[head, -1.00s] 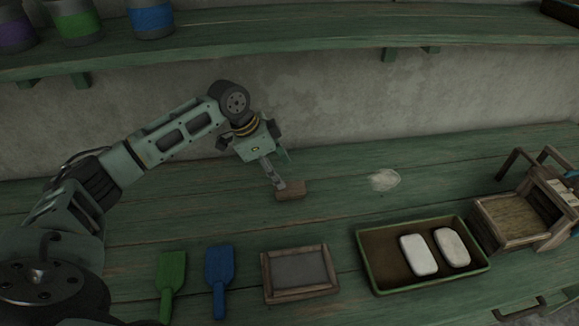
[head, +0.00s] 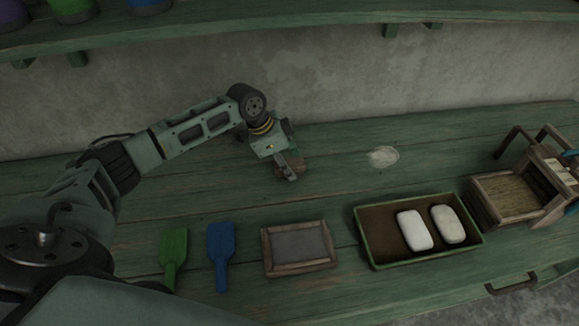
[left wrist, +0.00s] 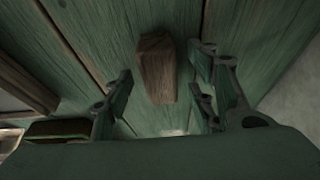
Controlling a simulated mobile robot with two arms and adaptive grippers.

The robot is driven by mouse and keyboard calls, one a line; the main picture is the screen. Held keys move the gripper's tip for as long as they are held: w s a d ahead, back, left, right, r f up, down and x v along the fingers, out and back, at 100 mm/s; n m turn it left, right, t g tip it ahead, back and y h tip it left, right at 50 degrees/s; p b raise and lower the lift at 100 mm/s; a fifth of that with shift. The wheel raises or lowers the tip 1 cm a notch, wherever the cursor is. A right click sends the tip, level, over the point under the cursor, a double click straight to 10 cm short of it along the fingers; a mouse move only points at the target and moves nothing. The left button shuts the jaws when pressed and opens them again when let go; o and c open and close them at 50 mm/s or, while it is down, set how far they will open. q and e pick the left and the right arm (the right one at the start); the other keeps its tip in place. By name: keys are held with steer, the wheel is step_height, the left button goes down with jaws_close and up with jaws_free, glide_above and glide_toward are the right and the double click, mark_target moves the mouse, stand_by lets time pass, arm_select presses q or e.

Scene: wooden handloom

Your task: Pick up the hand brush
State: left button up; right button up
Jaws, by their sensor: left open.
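The hand brush appears as a small brown wooden block (head: 299,163) on the green bench in the head view, partly hidden behind my left gripper (head: 288,170). In the left wrist view the brush (left wrist: 157,68) lies between the open fingers of my left gripper (left wrist: 160,96), nearer the right-hand fingers. A gap shows on both sides, and the jaws hold nothing. The brush's bristles are not visible. My right gripper is not in view.
A green scoop (head: 174,255), a blue scoop (head: 221,252) and a wooden-framed slate (head: 299,247) lie along the front. A tray (head: 372,245) holds two white blocks, beside a wooden box (head: 480,206). A pale patch (head: 383,157) lies right of the brush. A wall stands behind.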

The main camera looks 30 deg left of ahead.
arm_select(q)
steer(key=shift+c, duration=0.7)
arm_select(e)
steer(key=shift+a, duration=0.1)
arm_select(q)
steer(key=c, duration=1.1)
steer(key=shift+c, duration=0.2)
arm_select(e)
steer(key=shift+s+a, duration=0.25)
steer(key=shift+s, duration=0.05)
arm_select(q)
steer(key=shift+r, duration=0.15)
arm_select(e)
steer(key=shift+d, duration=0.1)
